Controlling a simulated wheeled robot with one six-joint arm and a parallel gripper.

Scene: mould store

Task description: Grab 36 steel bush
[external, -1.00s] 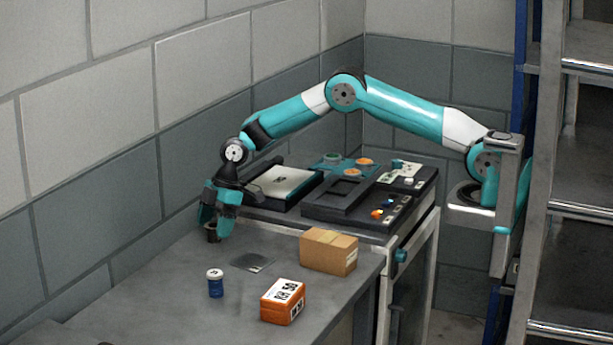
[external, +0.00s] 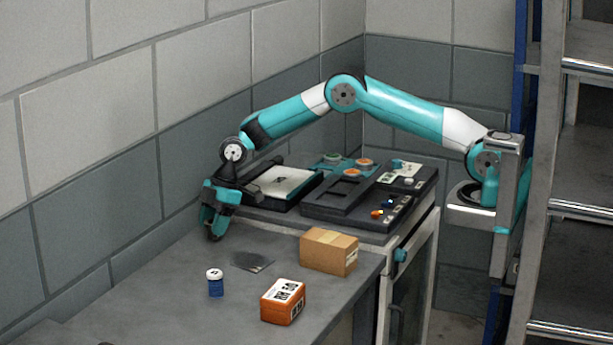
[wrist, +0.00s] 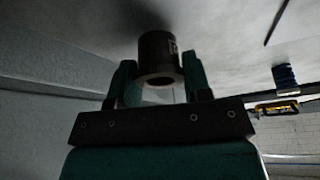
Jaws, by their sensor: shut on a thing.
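The steel bush (wrist: 156,52) is a dark, hollow cylinder with a pale mark on its side, seen end-on in the wrist view. It sits between the two teal fingers of my gripper (wrist: 158,80), which are shut on it. In the external view my gripper (external: 213,228) points down at the back left of the grey bench. There the fingers mostly hide the bush. I cannot tell whether it touches the bench. The number 36 is not readable on it.
A blue jar with a white lid (external: 215,284), an orange labelled box (external: 283,301), a cardboard box (external: 328,251) and a flat dark plate (external: 253,261) stand or lie on the bench. A black tray (external: 345,196) with small parts is behind. The wall is close on the left.

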